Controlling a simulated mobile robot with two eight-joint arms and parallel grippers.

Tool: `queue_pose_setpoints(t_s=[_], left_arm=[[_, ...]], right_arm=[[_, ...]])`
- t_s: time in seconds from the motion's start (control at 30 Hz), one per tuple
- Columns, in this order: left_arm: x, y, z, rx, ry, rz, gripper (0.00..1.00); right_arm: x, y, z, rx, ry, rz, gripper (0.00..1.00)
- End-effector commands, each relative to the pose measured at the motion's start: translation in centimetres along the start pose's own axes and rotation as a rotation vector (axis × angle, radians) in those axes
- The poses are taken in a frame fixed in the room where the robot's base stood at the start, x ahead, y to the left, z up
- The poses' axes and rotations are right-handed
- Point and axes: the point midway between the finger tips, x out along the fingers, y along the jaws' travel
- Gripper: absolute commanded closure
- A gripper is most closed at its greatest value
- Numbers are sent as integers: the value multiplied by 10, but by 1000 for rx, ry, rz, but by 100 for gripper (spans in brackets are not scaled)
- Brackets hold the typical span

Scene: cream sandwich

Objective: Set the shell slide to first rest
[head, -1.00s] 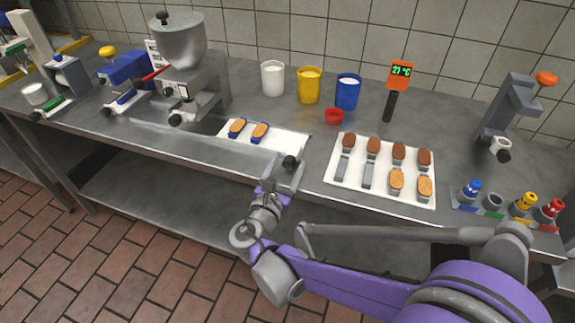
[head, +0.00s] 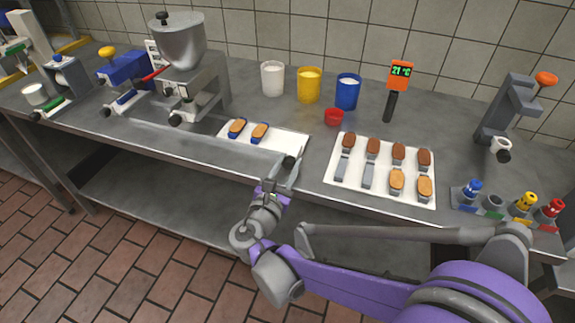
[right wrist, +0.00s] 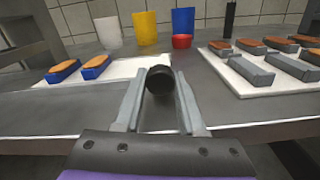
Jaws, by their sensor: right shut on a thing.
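A white plate (head: 283,139) lies on the steel counter at the middle and carries two orange-brown shells in blue holders (head: 260,132). A black round knob (head: 289,160) is at its front right. My right gripper (head: 288,174) reaches in from the front and is shut on the knob. In the right wrist view the knob (right wrist: 160,79) sits between the two grey fingers, with the white plate (right wrist: 120,72) behind it. How the knob joins the plate is hidden. I cannot tell a stop or rest mark. My left gripper is not in view.
A hopper machine (head: 179,42) stands left of the plate. White, yellow (head: 308,85) and blue cups stand behind, beside a small red bowl (head: 334,116). A white tray (head: 340,178) of several shells lies right. A thermometer (head: 401,75) and a grey press (head: 507,112) stand further right.

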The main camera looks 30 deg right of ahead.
Motion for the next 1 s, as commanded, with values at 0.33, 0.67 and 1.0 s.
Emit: queue_pose_setpoints(t_s=[0.33, 0.67, 1.0], left_arm=[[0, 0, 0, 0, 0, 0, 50], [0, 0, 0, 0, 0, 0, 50], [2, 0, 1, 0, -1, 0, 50]], right_arm=[[0, 0, 0, 1, 1, 2, 100], [0, 0, 0, 1, 1, 2, 100], [0, 66, -14, 1, 2, 7, 100]])
